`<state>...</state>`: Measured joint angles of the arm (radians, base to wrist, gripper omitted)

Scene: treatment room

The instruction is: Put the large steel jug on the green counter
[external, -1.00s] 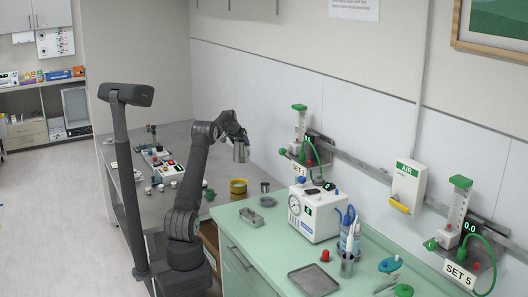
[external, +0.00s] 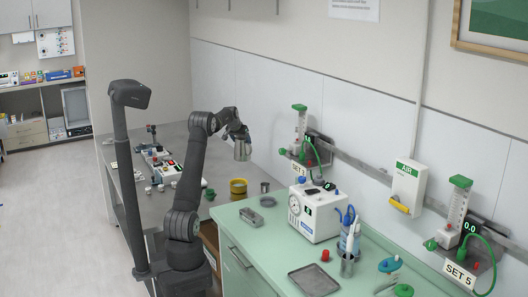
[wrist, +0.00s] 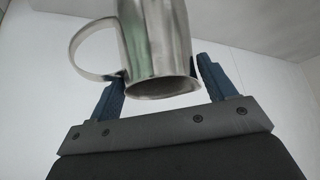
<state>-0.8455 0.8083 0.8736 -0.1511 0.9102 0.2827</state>
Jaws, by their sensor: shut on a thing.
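The large steel jug (external: 242,150) is held in the air by my gripper (external: 238,136), above the back of the grey bench. In the wrist view the jug (wrist: 158,45) sits between the two blue fingers of my gripper (wrist: 168,85), with its handle at the left. My gripper is shut on the jug. The green counter (external: 262,268) lies to the right of and nearer than the jug, apart from it. The finger contact is partly hidden behind the jug.
A yellow container (external: 238,188) stands on the grey bench (external: 222,175).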

